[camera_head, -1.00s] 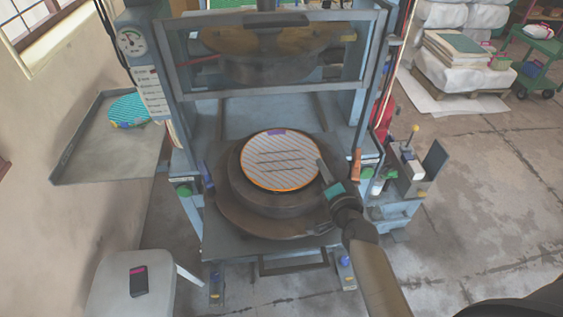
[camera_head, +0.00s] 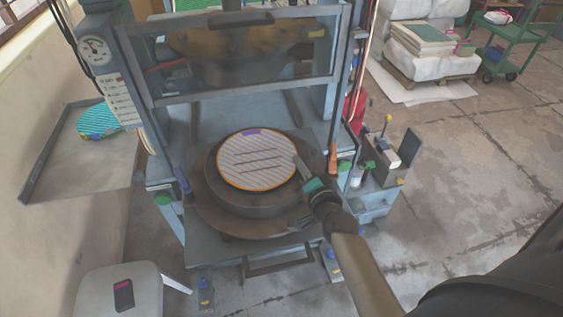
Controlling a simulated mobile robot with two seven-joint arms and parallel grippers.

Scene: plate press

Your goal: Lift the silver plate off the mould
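The silver plate (camera_head: 257,172), round with diagonal stripes, an orange rim and a purple patch at its back edge, lies flat on top of the dark round mould (camera_head: 232,201) on the press bed. My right gripper (camera_head: 298,195) comes in from the lower right. Its fingers are spread wide at the right side of the mould, one close to the plate's right edge and the other lower, near the base disc. Nothing is between them. I cannot tell whether a finger touches the plate. My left gripper is not in view.
The press frame (camera_head: 136,62) stands around the mould, with the upper platen (camera_head: 240,73) raised above it. A side tray (camera_head: 75,165) is at the left, a white stool (camera_head: 100,290) at the front left, and a small tool stand (camera_head: 372,203) at the right.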

